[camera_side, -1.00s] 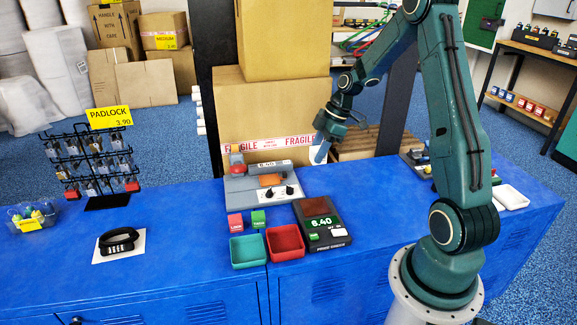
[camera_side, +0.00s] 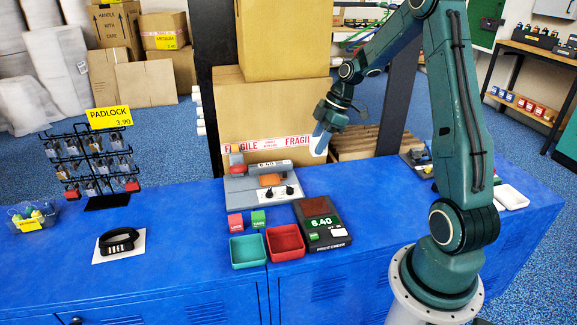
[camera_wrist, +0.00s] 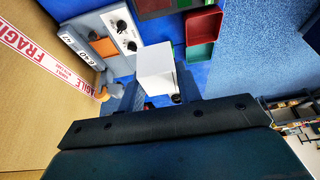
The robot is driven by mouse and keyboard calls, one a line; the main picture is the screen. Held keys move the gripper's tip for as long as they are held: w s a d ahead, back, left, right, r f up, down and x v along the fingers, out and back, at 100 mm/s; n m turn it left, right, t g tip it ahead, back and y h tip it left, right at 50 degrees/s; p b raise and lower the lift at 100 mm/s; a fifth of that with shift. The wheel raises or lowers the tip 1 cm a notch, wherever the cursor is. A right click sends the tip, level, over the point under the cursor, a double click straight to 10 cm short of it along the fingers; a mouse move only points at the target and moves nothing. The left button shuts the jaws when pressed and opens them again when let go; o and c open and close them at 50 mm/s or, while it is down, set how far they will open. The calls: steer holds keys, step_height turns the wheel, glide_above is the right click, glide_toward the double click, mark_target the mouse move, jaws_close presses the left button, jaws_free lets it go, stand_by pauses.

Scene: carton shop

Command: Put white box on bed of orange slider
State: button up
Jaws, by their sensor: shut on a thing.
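A small white box (camera_wrist: 155,68) is between the fingers of my gripper (camera_wrist: 157,90) in the wrist view. In the side view my gripper (camera_side: 321,139) is in the air, right of and higher in the picture than a grey machine (camera_side: 240,190). The box's white edge (camera_side: 323,146) shows there at the fingertips. The slider's bed is hard to make out.
Large cartons (camera_side: 265,105) rise behind the machine. A padlock rack (camera_side: 98,165) stands at left.

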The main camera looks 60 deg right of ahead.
steer(key=w+d+r, duration=0.1)
steer(key=w+d, duration=0.3)
steer(key=w, duration=0.7)
glide_above(265, 180)
steer(key=s+d, duration=0.1)
steer(key=shift+d+f, duration=0.1)
steer(key=shift+f, duration=0.55)
steer(key=shift+f, duration=0.1)
step_height(265, 180, down, 16)
steer(key=shift+r, duration=0.2)
stand_by(0.3)
steer(key=shift+f, duration=0.1)
steer(key=shift+f, duration=2.05)
steer(key=shift+f, duration=0.15)
